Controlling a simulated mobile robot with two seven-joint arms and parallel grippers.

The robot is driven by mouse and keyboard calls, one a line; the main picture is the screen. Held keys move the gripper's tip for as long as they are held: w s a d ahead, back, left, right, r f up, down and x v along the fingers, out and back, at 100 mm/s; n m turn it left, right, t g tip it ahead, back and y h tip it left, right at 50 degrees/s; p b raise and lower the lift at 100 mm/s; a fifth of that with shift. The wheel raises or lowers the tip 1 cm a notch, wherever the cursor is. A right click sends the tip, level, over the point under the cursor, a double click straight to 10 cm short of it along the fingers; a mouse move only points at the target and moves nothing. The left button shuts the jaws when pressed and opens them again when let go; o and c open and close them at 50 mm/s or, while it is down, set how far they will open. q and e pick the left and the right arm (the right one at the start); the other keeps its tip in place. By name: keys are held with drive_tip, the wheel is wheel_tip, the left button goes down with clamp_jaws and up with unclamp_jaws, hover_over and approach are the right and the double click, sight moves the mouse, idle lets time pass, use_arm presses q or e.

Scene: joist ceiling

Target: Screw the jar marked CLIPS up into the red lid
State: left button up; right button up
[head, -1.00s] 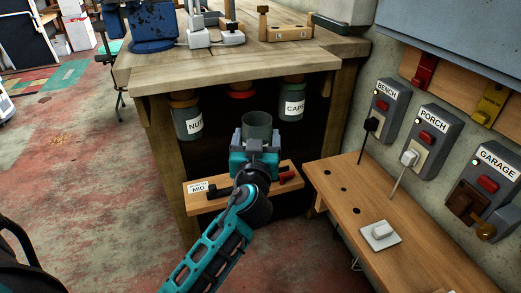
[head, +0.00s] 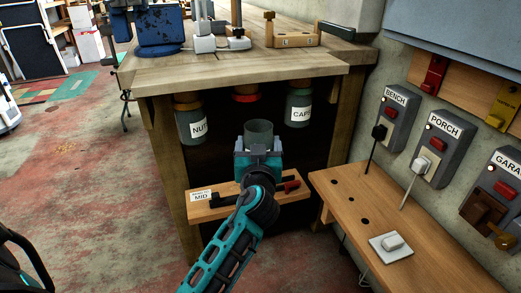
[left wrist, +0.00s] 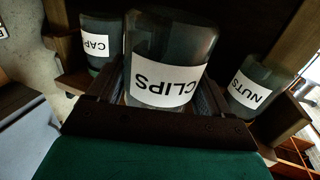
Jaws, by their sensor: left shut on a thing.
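The CLIPS jar (head: 259,133) is a grey-green see-through jar, upright with its open top up. Its white CLIPS label shows upside down in the left wrist view (left wrist: 169,84). My left gripper (head: 258,152) is shut around the jar's body. The red lid (head: 246,98) is fixed under the bench top, above and behind the jar in the head view. The jar's rim appears below the lid with a gap between them; whether they line up in depth is hard to tell. My right gripper is not in view.
The NUTS jar (head: 193,125) hangs left of the red lid and the CAPS jar (head: 299,108) hangs right. A wooden board marked MID (head: 225,204) is below my gripper. Bench legs (head: 170,170) flank the opening. A side shelf with plugs (head: 350,205) is at right.

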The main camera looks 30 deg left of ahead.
use_arm(q)
drive_tip(key=w+a+r+p, duration=0.1)
drive_tip(key=w+a+r, duration=0.1)
drive_tip(key=w+a, duration=0.5)
drive_tip(key=shift+a, duration=0.4)
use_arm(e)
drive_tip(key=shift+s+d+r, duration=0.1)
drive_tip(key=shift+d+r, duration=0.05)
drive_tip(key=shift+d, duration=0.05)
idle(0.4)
use_arm(q)
drive_tip(key=shift+r, duration=0.1)
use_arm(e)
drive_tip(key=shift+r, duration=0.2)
use_arm(q)
drive_tip(key=shift+r+p, duration=0.35)
drive_tip(key=shift+p, duration=0.15)
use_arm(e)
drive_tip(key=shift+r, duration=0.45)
use_arm(q)
drive_tip(key=shift+r+p, duration=0.35)
drive_tip(key=shift+r, duration=0.05)
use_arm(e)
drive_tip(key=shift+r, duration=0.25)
